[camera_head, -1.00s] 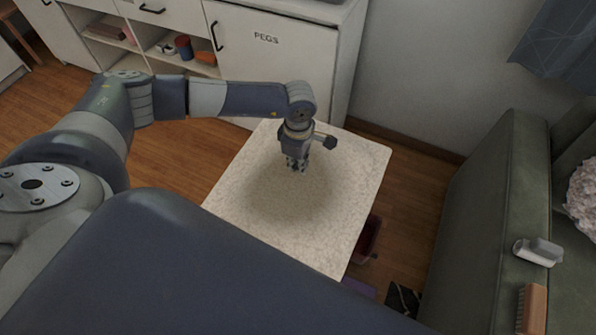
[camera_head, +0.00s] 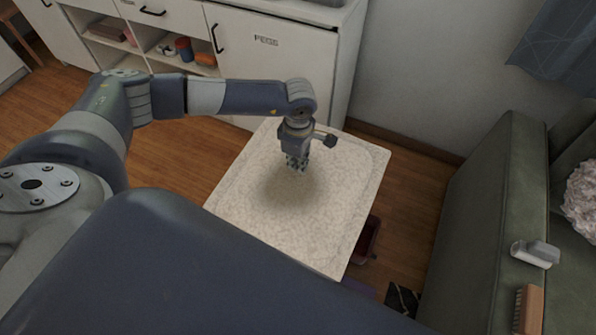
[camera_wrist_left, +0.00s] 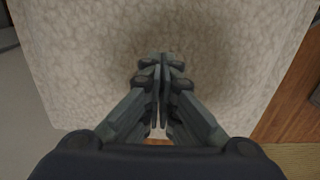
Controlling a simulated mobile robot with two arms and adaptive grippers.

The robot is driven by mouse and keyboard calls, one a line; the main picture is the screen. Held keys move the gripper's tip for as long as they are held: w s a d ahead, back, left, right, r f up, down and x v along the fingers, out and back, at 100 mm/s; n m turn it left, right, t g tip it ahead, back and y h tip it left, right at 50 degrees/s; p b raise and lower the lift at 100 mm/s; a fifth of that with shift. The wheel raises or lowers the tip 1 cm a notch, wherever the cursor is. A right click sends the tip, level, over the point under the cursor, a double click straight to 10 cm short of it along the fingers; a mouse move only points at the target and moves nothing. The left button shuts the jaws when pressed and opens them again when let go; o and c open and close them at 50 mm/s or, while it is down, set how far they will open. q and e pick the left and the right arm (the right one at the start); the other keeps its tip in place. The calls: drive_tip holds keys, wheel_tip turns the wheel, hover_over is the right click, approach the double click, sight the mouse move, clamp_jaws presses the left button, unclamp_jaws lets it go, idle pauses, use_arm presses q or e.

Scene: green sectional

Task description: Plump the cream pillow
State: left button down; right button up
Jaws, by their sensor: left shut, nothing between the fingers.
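My right gripper is not in view.
A white cabinet (camera_head: 275,70) with open shelves stands behind. A green sofa (camera_head: 485,205) is at the right, with a grey-white object (camera_head: 535,253) and a brush (camera_head: 530,308) on its arm. A dark red container (camera_head: 367,240) is low beside the pale rectangle. Wooden floor shows left.

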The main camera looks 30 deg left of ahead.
use_arm(q)
drive_tip(key=shift+f, duration=0.2)
drive_tip(key=shift+f+b, duration=0.75)
drive_tip(key=shift+b, duration=0.1)
drive_tip(key=shift+s+f, duration=0.1)
idle(0.7)
drive_tip(key=shift+r+p, duration=0.4)
drive_tip(key=shift+r, duration=0.55)
drive_tip(key=shift+r+p, duration=0.4)
drive_tip(key=shift+r, duration=0.2)
wheel_tip(320, 180, up, 5)
drive_tip(key=p, duration=0.2)
drive_tip(key=shift+p, duration=0.3)
